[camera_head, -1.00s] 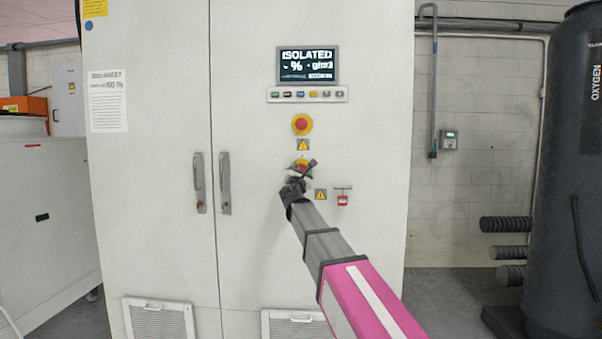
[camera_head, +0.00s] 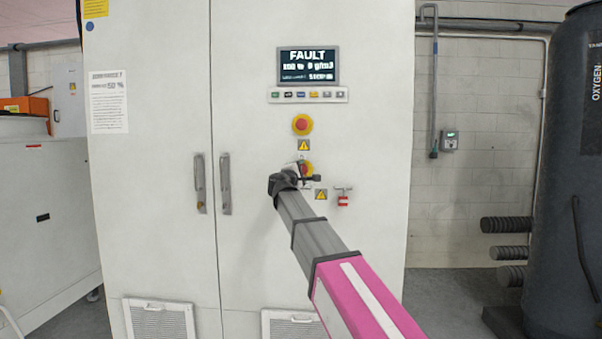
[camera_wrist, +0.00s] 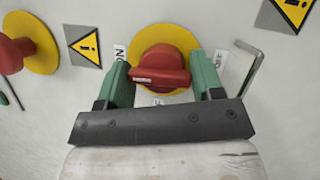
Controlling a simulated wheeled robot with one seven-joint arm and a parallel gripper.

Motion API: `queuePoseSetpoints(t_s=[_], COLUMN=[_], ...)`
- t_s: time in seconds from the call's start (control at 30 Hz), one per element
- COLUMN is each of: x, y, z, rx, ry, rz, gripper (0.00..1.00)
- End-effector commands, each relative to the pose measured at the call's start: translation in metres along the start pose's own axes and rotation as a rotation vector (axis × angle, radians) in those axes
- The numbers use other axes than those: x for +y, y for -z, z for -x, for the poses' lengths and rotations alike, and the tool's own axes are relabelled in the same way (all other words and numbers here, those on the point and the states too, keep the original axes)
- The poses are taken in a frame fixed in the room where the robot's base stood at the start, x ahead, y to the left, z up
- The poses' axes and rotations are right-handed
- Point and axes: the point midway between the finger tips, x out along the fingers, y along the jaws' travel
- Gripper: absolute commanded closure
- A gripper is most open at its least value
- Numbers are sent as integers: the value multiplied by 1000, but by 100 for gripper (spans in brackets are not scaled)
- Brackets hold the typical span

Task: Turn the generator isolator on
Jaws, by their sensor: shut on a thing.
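The generator isolator is a red rotary handle (camera_wrist: 160,78) on a round yellow plate (camera_wrist: 165,38), on the pale cabinet front. In the wrist view the handle lies crosswise in the picture, with an ON label (camera_wrist: 119,53) at the plate's left. My gripper (camera_wrist: 163,80) is shut on the handle, a green finger at each side. In the head view my gripper (camera_head: 302,177) reaches the switch (camera_head: 306,168) from below left and partly hides it. The cabinet display (camera_head: 308,66) reads FAULT.
A red emergency stop (camera_head: 302,124) on yellow sits above the switch, with a warning sign (camera_head: 303,145) between. Another warning sign (camera_head: 321,194) and a red padlock (camera_head: 343,201) are at lower right. Door handles (camera_head: 225,184) stand left. A bent metal bar (camera_wrist: 251,68) is close to the right finger.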

Motion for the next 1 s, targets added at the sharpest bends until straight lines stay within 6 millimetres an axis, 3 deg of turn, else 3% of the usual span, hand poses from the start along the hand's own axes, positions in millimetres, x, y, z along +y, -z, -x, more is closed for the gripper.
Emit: queuePoseSetpoints(t_s=[0.77,0.8,1.0], x=[-4,-4,-2], y=[-2,-2,-1], z=[0,1,0], rx=[-12,-12,-9], ry=[50,49,45], rz=[-96,-96,-94], gripper=[63,30,26])
